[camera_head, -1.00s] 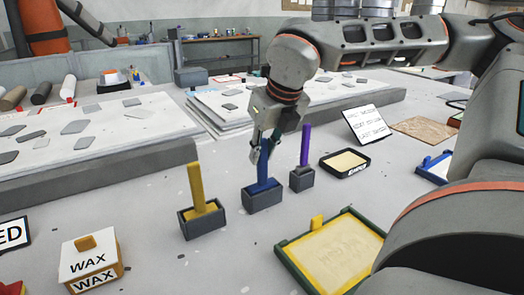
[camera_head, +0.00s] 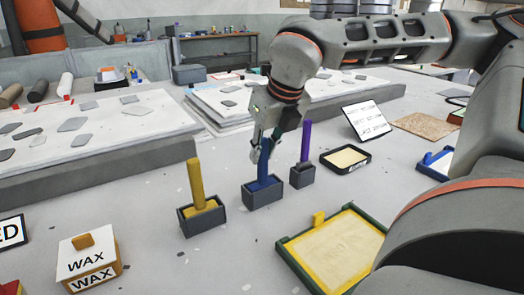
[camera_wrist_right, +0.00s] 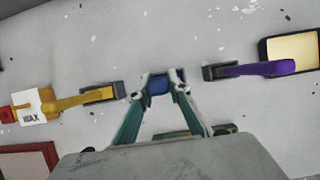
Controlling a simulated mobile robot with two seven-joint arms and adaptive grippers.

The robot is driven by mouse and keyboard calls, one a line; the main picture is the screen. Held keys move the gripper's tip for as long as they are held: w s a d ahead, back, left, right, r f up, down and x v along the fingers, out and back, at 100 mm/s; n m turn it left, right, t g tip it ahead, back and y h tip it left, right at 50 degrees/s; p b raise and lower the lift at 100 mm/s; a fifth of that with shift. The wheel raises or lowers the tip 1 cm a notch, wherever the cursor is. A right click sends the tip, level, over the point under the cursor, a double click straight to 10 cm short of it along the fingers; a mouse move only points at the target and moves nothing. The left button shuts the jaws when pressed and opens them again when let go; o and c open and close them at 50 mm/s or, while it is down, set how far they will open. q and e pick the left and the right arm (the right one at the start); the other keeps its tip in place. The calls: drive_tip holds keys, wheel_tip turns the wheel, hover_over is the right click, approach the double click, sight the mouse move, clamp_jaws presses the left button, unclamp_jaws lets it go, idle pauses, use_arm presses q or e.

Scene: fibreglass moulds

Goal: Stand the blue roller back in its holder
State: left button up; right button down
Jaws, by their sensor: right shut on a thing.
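The blue roller (camera_head: 264,168) stands upright in its grey holder (camera_head: 263,196) in the head view, its lower end inside the box. My right gripper (camera_head: 262,150) is shut on the top part of the blue roller. In the right wrist view the gripper's fingers (camera_wrist_right: 159,86) close around the blue roller's top (camera_wrist_right: 158,82), and the holder below is mostly hidden. My left gripper is not in view.
A yellow roller (camera_head: 196,185) stands in a holder to the left, a purple roller (camera_head: 305,142) in another close on the right. A wax box (camera_head: 88,262) sits front left. A green-framed yellow tray (camera_head: 335,250) lies front right.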

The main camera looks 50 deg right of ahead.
drive_tip(key=c, duration=1.8)
unclamp_jaws()
drive_tip(key=shift+v, duration=3.95)
